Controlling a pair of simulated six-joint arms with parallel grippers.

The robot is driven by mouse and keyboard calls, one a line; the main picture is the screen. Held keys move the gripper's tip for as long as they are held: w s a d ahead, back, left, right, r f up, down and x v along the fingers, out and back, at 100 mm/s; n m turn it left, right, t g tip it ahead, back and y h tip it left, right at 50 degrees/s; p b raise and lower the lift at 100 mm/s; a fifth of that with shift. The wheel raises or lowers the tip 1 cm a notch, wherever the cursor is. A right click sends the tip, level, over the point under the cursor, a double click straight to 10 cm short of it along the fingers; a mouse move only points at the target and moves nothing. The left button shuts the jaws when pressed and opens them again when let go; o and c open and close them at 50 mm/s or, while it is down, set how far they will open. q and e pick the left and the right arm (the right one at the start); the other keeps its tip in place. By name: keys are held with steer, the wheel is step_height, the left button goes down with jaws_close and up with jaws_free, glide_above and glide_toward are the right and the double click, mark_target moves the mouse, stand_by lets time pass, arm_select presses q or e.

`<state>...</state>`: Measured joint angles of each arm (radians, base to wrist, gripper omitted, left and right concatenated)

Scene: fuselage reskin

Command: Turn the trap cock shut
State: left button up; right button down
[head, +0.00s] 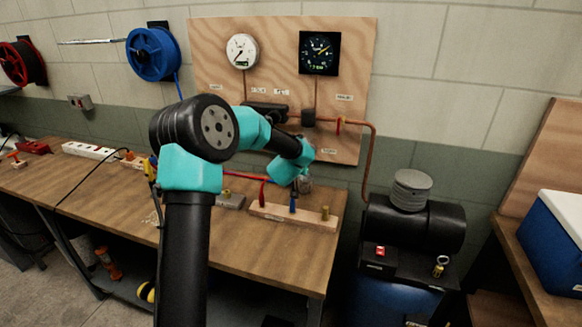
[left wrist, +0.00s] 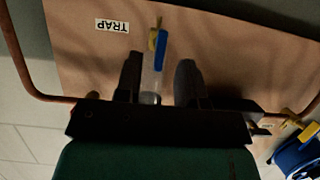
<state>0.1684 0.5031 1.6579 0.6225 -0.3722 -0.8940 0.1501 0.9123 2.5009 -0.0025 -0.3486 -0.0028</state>
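The trap cock (left wrist: 160,50) has a blue lever beside a yellow fitting. It shows at the top middle of the left wrist view, which sees the scene upside down. The lever lies roughly in line with a clear tube (left wrist: 152,82) below it in the picture. A TRAP label (left wrist: 112,25) is on the plywood beside it. My left gripper (left wrist: 158,64) has its two dark fingers apart, one on each side of the clear tube and the lever's near end. I cannot tell whether either finger touches. In the head view my arm hides the cock. My right gripper is not in view.
The plywood board (head: 215,65) carries a white gauge (head: 242,51), a dark gauge (head: 319,53) and a copper pipe (head: 371,150). The workbench (head: 245,250) below holds a wooden block (head: 270,213) with several fittings. A black tank (head: 430,225) stands to the right.

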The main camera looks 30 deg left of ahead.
arm_select(q)
steer(key=v, duration=1.1)
steer(key=shift+s, duration=0.15)
